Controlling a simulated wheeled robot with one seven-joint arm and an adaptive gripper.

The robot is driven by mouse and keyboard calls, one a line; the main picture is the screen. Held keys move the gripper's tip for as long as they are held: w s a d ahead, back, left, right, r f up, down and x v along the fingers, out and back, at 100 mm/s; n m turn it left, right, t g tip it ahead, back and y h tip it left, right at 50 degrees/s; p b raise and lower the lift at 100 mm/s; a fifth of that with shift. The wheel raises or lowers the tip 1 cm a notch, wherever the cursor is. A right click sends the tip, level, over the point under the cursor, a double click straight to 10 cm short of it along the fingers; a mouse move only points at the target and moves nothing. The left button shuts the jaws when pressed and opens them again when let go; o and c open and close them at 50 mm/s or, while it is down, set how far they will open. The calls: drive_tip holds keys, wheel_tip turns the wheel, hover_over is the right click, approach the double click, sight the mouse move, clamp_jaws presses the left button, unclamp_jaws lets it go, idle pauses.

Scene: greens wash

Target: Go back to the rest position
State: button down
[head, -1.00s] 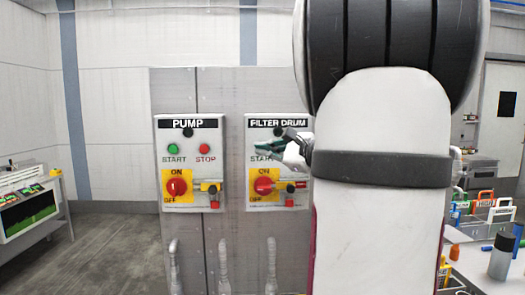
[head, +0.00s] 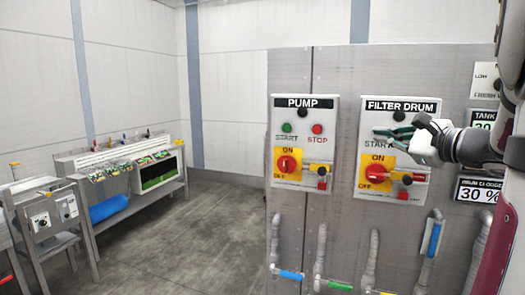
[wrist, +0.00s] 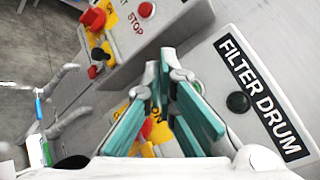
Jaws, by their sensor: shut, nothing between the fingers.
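My gripper (head: 391,133) is in front of the filter drum panel (head: 420,189) in the head view, over its START label. Its green-padded fingers are shut with nothing between them. The wrist view shows the fingers (wrist: 160,85) close to the panel, beside the FILTER DRUM label (wrist: 258,95) and a dark round lamp (wrist: 238,102). I cannot tell whether they touch the panel. The gripper hides the panel's start and stop buttons. The red rotary switch (head: 375,173) below shows on its yellow plate.
The pump panel (head: 304,148) is just left, with its red switch (head: 288,164). Pipes with coloured handles (head: 434,238) stand below the panels. A display reading 30 % (head: 478,194) is at right. A wash bench (head: 125,165) stands at the left wall. The floor (head: 195,235) between is clear.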

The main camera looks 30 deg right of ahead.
drive_tip(key=a+f+n+g+y, duration=0.2)
drive_tip(key=a+f+n, duration=0.15)
drive_tip(key=a, duration=0.55)
drive_tip(key=w+a+f+n+g+y, duration=0.1)
drive_tip(key=a+f+n+g+y, duration=0.2)
drive_tip(key=a, duration=0.6)
drive_tip(key=a+f+n+g+y, duration=0.1)
drive_tip(key=a+n+g+y, duration=0.1)
drive_tip(key=a+n, duration=0.45)
drive_tip(key=s+a+f+n+g+h, duration=0.5)
drive_tip(key=s+a+f+n, duration=0.5)
drive_tip(key=s+n, duration=0.4)
drive_tip(key=shift+a+f+h, duration=0.2)
drive_tip(key=shift+a+h, duration=0.3)
drive_tip(key=shift+a, duration=0.15)
drive_tip(key=shift+s, duration=0.1)
